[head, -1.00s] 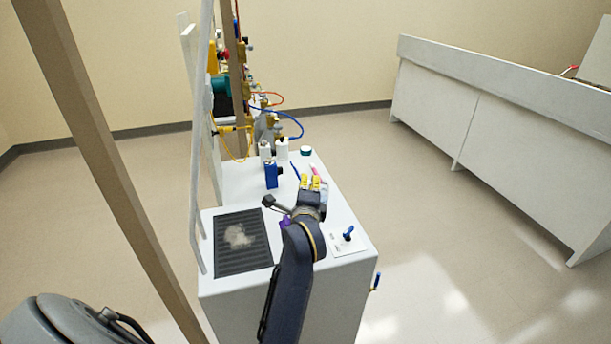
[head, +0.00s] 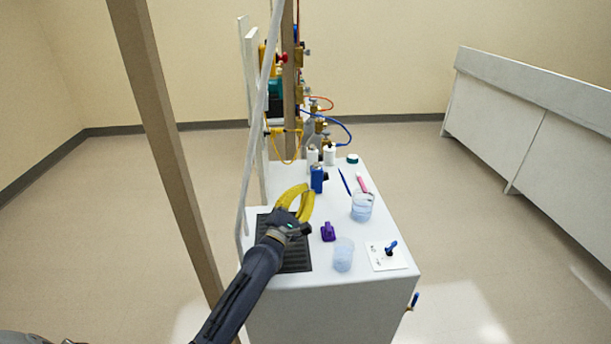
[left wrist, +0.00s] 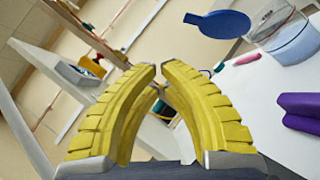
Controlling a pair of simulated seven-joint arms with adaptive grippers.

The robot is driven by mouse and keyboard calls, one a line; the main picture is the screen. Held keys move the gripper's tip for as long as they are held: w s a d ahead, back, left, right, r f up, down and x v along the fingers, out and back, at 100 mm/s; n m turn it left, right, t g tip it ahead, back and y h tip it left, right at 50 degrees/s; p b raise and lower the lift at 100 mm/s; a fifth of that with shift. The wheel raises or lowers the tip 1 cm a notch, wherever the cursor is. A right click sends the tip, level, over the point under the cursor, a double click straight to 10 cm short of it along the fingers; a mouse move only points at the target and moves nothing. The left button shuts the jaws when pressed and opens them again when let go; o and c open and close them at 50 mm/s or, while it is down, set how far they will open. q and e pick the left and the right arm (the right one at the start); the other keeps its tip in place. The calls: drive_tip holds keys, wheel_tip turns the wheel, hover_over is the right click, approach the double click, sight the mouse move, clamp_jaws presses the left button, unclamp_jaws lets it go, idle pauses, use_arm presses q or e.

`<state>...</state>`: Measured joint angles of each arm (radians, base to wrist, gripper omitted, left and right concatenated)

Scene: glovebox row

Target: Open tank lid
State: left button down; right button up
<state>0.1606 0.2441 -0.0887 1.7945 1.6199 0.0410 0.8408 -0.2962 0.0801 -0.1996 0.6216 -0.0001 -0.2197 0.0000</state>
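I cannot make out a tank or a tank lid for sure in either view. My left gripper (head: 309,189), with yellow ribbed fingers, is above the far end of the dark ridged mat on the white bench (head: 300,273). In the left wrist view its fingertips (left wrist: 160,70) nearly meet, with only a sliver between them and nothing held. A blue bottle (head: 318,178) stands just beyond the fingers. A blue paddle-shaped thing (left wrist: 222,24) shows beyond the fingertips in the left wrist view. My right gripper is not in view.
A purple object (head: 328,232), two clear beakers with bluish contents (head: 343,256) (head: 362,208) and a card with a blue-handled valve (head: 387,256) are to the right. White bottles (head: 312,154) and tubing stand behind. A grey upright bar (head: 257,135) is close on the left.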

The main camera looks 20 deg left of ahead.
sight(345, 182)
use_arm(q)
drive_tip(key=w+d+r+m+g+h, duration=0.1)
drive_tip(key=w+d+m, duration=0.3)
drive_tip(key=w, duration=0.5)
drive_tip(key=shift+d+m+h, duration=0.4)
drive_tip(key=shift+m+h, duration=0.3)
drive_tip(key=shift+h, duration=0.2)
drive_tip(key=shift+r, duration=0.1)
drive_tip(key=shift+w+d+r, duration=0.45)
drive_tip(key=shift+d+r, duration=0.3)
drive_tip(key=shift+d, duration=0.1)
drive_tip(key=shift+s, duration=0.1)
